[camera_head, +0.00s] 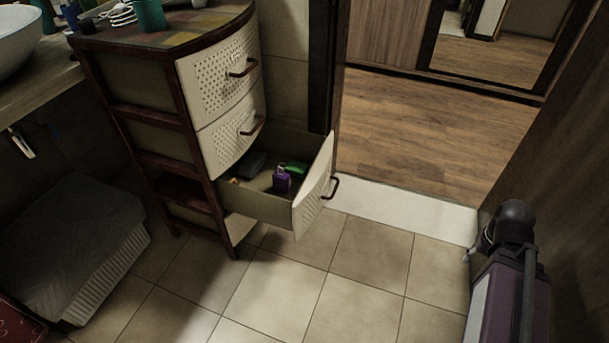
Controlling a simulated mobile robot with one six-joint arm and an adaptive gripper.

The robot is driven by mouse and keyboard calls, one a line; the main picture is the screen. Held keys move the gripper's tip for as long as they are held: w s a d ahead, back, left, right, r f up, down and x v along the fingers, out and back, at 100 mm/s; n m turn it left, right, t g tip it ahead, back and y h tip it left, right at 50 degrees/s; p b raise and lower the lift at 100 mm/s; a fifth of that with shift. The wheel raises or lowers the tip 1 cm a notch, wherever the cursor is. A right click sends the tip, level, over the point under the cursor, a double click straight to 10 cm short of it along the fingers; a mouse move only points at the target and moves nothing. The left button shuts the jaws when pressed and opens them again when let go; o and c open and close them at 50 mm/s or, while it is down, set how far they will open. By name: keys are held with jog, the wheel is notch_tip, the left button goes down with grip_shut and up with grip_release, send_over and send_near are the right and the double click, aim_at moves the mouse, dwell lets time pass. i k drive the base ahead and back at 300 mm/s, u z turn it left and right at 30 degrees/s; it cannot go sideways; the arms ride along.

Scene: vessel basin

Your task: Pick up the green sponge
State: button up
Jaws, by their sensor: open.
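My gripper is not in view.
The cabinet (140,122) has two shut drawers above, with dark handles. The open drawer's front (312,190) juts out over the tiled floor. A dark grey item (251,163) lies in the drawer. The tiles (330,270) before it are clear. A slatted box (110,280) stands left.

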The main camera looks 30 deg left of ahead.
aim_at(299, 170)
jog(key=k, duration=1.9)
jog(key=u, duration=0.9)
jog(key=i, duration=1.5)
